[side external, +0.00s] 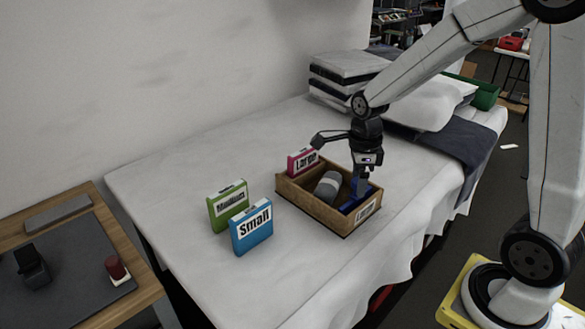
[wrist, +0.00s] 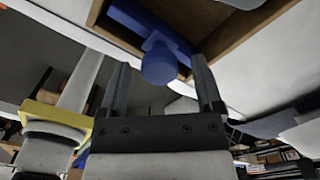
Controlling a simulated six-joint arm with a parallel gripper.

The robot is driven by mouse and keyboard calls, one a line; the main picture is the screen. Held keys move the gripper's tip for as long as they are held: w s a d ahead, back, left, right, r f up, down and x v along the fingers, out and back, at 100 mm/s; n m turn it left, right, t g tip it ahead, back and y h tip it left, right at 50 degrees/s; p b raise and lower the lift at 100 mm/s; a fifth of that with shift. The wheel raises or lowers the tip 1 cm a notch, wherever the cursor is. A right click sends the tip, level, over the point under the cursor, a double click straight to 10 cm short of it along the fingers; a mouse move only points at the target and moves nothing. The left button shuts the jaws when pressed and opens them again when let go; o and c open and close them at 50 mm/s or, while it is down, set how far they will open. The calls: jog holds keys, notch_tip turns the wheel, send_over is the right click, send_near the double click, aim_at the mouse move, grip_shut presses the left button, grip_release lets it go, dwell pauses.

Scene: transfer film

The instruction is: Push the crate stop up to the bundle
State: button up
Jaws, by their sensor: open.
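The wooden crate (side external: 308,208) stands on the white-covered bed. A grey and white rolled bundle (side external: 327,186) lies in it, left of the blue crate stop (side external: 350,206). The stop is near the crate's right, labelled end, with a gap between it and the bundle. My gripper (side external: 361,186) points down at the stop and partly hides it. In the wrist view the stop (wrist: 180,38) shows a round blue knob (wrist: 160,63). The open fingers (wrist: 160,66) appear on either side of the knob; contact cannot be told.
A green box (side external: 229,205) and a blue "Small" box (side external: 252,228) stand left of the crate. A pink box (side external: 302,161) stands behind it. Folded linen and pillows (side external: 345,70) lie at the back. A wooden side table (side external: 85,250) is at left.

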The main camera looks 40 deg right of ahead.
grip_shut()
jog(key=shift+w, duration=4)
jog(key=shift+r, duration=0.1)
grip_release()
jog(key=shift+s, duration=0.1)
